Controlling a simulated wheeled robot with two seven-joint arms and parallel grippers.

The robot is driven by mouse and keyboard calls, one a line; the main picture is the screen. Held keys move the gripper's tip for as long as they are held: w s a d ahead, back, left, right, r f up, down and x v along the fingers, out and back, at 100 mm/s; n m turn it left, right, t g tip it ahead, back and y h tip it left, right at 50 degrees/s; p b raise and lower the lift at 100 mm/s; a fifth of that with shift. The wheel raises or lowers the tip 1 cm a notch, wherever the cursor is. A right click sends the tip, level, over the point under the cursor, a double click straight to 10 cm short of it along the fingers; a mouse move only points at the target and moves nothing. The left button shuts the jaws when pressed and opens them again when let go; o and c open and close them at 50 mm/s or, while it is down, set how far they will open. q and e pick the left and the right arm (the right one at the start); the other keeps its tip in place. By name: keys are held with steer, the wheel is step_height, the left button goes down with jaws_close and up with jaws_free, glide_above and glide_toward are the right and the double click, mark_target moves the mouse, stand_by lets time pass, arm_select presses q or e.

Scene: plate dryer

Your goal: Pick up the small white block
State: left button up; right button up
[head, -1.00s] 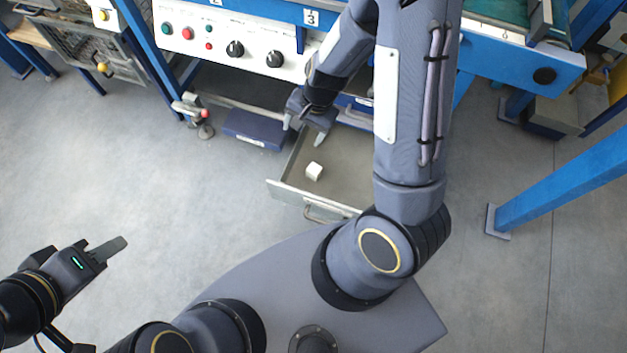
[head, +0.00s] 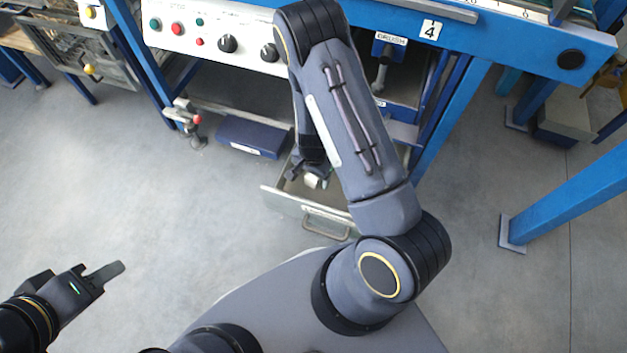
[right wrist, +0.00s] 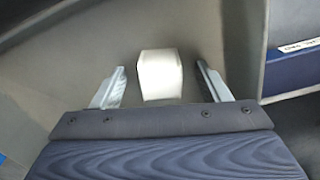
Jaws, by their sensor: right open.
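The small white block (right wrist: 160,75) lies in the open grey drawer (right wrist: 65,65). In the right wrist view it is between the two metal fingers of my right gripper (right wrist: 160,88), with a gap on each side. The fingers are apart. In the head view the block (head: 312,181) shows partly under my right gripper (head: 309,175), inside the drawer (head: 282,202); my right arm hides part of the drawer. My left gripper (head: 103,275) hangs over bare floor at the lower left. Whether it is open or shut is unclear.
The drawer's front with its handle (head: 327,222) and its side walls bound the space around the block. A dark blue box (head: 250,137) lies left of the drawer. A control panel (head: 213,38) stands above. Blue posts (head: 570,187) stand on the right. Floor at left is clear.

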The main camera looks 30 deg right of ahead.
steer(key=shift+f, duration=0.4)
steer(key=shift+r, duration=0.1)
steer(key=c, duration=1.1)
steer(key=shift+r, duration=0.1)
